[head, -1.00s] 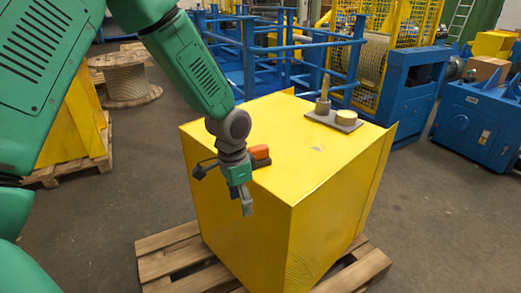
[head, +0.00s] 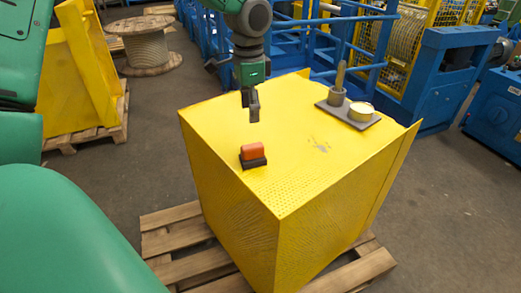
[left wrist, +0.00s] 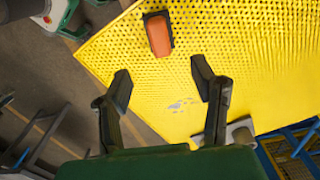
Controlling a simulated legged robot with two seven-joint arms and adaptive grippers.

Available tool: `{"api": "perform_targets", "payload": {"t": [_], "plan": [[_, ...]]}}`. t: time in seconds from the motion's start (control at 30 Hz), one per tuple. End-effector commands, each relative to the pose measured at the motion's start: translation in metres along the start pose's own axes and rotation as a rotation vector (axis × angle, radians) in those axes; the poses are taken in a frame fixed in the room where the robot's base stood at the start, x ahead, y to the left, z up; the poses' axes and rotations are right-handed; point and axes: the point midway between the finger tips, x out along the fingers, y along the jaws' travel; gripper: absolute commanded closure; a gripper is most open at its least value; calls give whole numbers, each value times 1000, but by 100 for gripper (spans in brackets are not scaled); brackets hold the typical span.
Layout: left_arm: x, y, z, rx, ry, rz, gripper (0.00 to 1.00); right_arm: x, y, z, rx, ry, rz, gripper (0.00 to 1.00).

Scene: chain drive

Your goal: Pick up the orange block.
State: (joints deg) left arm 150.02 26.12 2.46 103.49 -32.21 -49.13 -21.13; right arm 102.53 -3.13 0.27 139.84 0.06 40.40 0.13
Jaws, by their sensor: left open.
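The orange block (head: 251,151) sits on a dark base on top of the yellow box (head: 300,170), near its left edge. In the left wrist view the orange block (left wrist: 158,34) lies beyond the fingertips, near the top of the picture and a little left of middle. My left gripper (head: 254,115) hangs above the box top, beyond the block in the head view, with its fingers pointing down. In the left wrist view the left gripper (left wrist: 162,80) shows two dark fingers spread apart with nothing between them. My right gripper is not in view.
A grey plate (head: 368,123) with a grey cylinder and upright peg (head: 338,88) and a pale yellow disc (head: 361,111) lies at the box's far right. The box stands on a wooden pallet (head: 180,240). Blue railings (head: 375,45) stand behind. The box top's middle is mostly clear.

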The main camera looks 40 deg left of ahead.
Motion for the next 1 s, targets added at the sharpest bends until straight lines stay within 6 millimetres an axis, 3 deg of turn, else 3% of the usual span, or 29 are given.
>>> {"api": "perform_targets", "payload": {"t": [0.33, 0.6, 0.83, 1.0], "plan": [[67, 0, 0, 1, -4, 5, 48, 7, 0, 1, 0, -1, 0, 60], [88, 0, -1, 0, -1, 3, 48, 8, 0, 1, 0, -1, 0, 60], [122, 0, -4, 0, -4, 4, 48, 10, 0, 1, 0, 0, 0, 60], [135, 0, -4, -1, -1, 1, 48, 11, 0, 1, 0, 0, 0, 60]]}}
